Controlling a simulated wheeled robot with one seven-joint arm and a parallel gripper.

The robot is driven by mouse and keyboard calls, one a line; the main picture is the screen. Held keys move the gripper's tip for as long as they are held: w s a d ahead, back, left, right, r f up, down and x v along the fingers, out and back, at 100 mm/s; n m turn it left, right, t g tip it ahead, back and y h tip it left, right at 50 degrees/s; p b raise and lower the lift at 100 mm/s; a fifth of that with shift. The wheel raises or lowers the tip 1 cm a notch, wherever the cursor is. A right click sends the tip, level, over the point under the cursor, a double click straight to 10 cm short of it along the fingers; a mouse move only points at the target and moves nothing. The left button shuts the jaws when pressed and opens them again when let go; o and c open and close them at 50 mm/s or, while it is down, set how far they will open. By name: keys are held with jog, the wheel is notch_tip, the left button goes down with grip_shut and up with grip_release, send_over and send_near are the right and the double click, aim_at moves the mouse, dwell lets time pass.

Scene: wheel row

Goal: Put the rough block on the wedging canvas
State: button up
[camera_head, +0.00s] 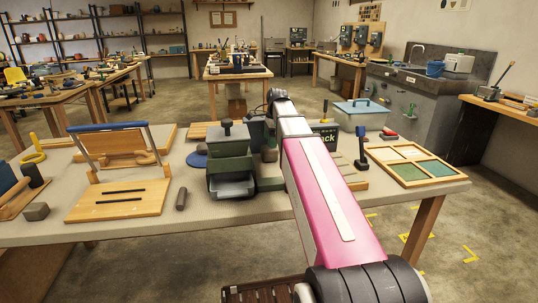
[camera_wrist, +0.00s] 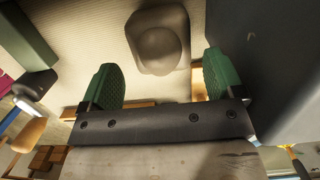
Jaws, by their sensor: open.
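My gripper (camera_wrist: 164,76) is open, with its two green-padded fingers apart and nothing between them in the wrist view. A grey-brown lump (camera_wrist: 158,38) with a rounded top on a squarish base stands just beyond the fingertips, apart from them. It may be the rough block; I cannot be sure. It rests on a pale ribbed surface (camera_wrist: 88,32), which may be the wedging canvas. In the head view my arm hides the gripper's fingers. A small grey-brown block (camera_head: 36,211) lies near the table's front left, another possible rough block.
A green-grey box-shaped device (camera_head: 230,165) stands left of my arm. A wooden stand with a blue bar (camera_head: 106,127) is further left. A divided tray (camera_head: 413,164) lies at the right. In the wrist view a large dark grey body (camera_wrist: 285,65) stands close by the right finger.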

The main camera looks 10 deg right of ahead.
aim_at(269, 151)
jog(key=shift+a+f, duration=0.15)
jog(key=shift+f, duration=0.9)
jog(key=shift+a+f, duration=0.2)
jog(key=shift+f, duration=0.8)
jog(key=shift+a+f, duration=0.15)
jog(key=shift+f, duration=0.9)
jog(key=c, duration=1.2)
jog(key=shift+r, duration=0.1)
